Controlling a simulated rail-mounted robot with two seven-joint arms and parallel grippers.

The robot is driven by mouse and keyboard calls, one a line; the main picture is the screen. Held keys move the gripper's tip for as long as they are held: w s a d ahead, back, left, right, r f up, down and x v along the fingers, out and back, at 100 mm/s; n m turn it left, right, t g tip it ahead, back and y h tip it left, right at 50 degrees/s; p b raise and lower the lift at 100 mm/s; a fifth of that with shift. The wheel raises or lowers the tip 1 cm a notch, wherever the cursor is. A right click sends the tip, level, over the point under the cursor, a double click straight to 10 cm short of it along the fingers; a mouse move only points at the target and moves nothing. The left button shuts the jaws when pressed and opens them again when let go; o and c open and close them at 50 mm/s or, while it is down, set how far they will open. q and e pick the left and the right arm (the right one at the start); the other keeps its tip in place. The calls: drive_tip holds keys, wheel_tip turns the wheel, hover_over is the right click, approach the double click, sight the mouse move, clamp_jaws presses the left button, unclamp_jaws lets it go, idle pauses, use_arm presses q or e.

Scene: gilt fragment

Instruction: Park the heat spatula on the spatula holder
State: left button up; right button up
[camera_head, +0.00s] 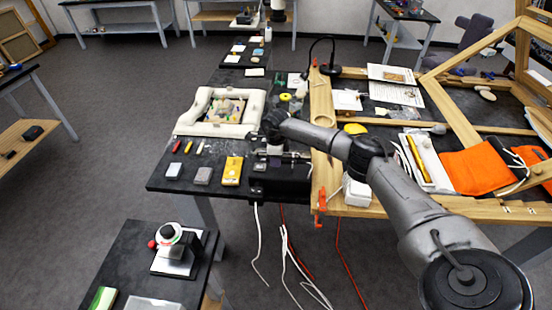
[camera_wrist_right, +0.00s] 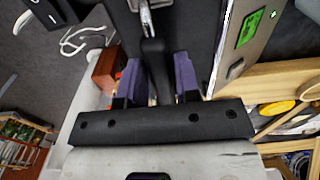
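My right gripper (camera_head: 274,150) is over the front edge of the dark worktable, small and partly hidden by its own arm. In the right wrist view, its two purple fingers (camera_wrist_right: 157,82) stand on either side of a dark handle, which I take for the heat spatula (camera_wrist_right: 155,68). The handle fills the gap, so the gripper looks shut on it. A shiny metal piece (camera_wrist_right: 148,18) shows beyond the handle; whether it belongs to the spatula or the spatula holder I cannot tell. A unit with a green display (camera_wrist_right: 250,28) is beside it. My left gripper is not in view.
A white padded tray (camera_head: 186,126) with a colourful fragment lies left of the gripper. A yellow box (camera_head: 232,171) and small tools lie near the front edge. A wooden frame (camera_head: 325,165) and orange cloths (camera_head: 478,171) are at right. Cables hang below the table.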

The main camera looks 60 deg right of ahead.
drive_tip(key=shift+o, duration=0.2)
drive_tip(key=o, duration=0.5)
drive_tip(key=shift+r+p, duration=1.05)
drive_tip(key=shift+r, duration=0.3)
drive_tip(key=shift+r+p, duration=1.65)
drive_tip(key=shift+r, duration=0.55)
